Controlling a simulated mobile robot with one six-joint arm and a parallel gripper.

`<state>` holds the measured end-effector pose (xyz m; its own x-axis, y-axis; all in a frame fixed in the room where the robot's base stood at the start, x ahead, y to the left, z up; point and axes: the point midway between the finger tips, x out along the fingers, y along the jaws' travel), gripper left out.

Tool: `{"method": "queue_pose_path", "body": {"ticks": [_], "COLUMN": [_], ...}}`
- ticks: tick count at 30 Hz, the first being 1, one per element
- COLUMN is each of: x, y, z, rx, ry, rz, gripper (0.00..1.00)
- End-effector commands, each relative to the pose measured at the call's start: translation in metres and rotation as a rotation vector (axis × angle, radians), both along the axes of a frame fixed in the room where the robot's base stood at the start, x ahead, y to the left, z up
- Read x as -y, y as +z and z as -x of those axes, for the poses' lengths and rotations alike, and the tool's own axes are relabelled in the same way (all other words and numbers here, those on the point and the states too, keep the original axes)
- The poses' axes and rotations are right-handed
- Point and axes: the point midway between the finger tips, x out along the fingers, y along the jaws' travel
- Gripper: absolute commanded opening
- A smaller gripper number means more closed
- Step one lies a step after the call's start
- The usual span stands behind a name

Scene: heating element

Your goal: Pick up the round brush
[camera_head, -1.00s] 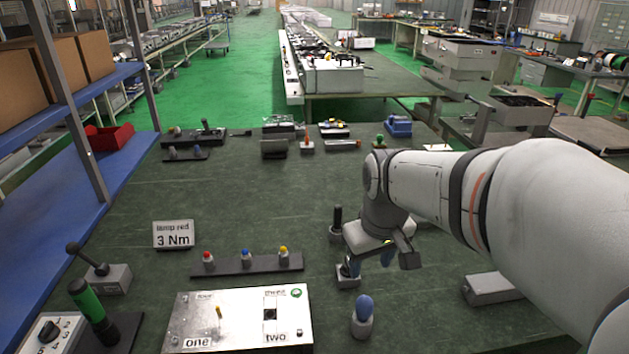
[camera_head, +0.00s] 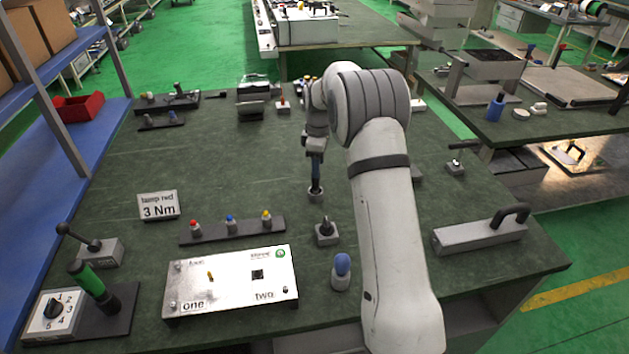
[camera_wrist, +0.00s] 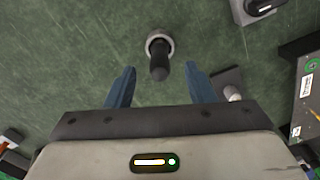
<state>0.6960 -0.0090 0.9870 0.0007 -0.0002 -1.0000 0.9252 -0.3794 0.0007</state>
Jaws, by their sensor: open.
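An upright black-handled item, which looks like the round brush (camera_wrist: 159,62), stands in a round grey holder (camera_wrist: 153,36) on the green table. Its bristles are hidden. In the wrist view my gripper (camera_wrist: 160,72) is open, its two blue fingers on either side of the handle with a gap on each side. In the head view my gripper (camera_head: 317,172) points down over the grey holder (camera_head: 315,194), and the fingers hide much of the item. I cannot tell the exact height between fingertips and handle.
A square block with a dark knob (camera_head: 326,233) and a blue-topped item (camera_head: 341,270) stand nearer. A strip with coloured bulbs (camera_head: 231,231) and a metal panel (camera_head: 230,280) lie to the left. A long grey box with a handle (camera_head: 480,235) is at right.

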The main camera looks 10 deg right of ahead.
Motion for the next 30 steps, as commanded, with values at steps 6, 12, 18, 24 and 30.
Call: {"method": "queue_pose_path", "body": {"ticks": [6, 12, 18, 24, 30], "x": [-0.001, -0.006, -0.006, -0.005, -0.005], "y": [-0.024, -0.051, -0.072, -0.075, -0.074], "z": [0.000, -0.003, -0.004, -0.004, -0.004], "rx": [-0.004, -0.005, -0.002, -0.001, -0.001], "ry": [0.001, 0.000, -0.001, -0.002, -0.002], "rz": [0.000, 0.000, 0.000, 0.000, 0.000], "gripper": [0.49, 0.49, 0.49, 0.49, 0.36]}}
